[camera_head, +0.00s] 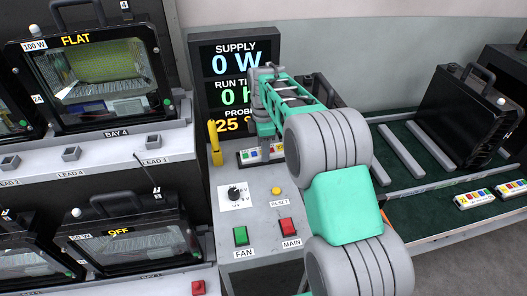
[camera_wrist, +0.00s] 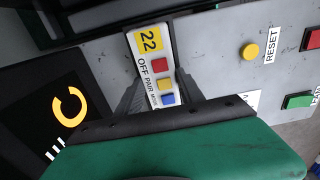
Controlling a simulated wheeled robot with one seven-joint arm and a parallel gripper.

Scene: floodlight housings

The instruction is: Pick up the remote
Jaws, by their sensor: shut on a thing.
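A white remote (camera_wrist: 152,62) with a yellow "22" label and red, yellow and blue buttons lies between the fingers of my gripper (camera_wrist: 160,88) in the wrist view. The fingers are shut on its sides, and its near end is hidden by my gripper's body. In the head view a remote (camera_head: 250,155) shows low at the back of the grey console, below the display, partly covered by my arm. My fingertips are hard to make out there. Two more white remotes, one on the left (camera_head: 475,199) and one on the right (camera_head: 513,188), lie on the green-topped bench at right.
The console (camera_head: 262,200) carries a black knob (camera_head: 234,192), a yellow RESET button (camera_head: 276,191), green FAN and red MAIN switches. The supply display (camera_head: 235,60) stands close behind. Floodlight housings (camera_head: 100,75) fill the rack at left; a black housing (camera_head: 465,115) stands on the right bench.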

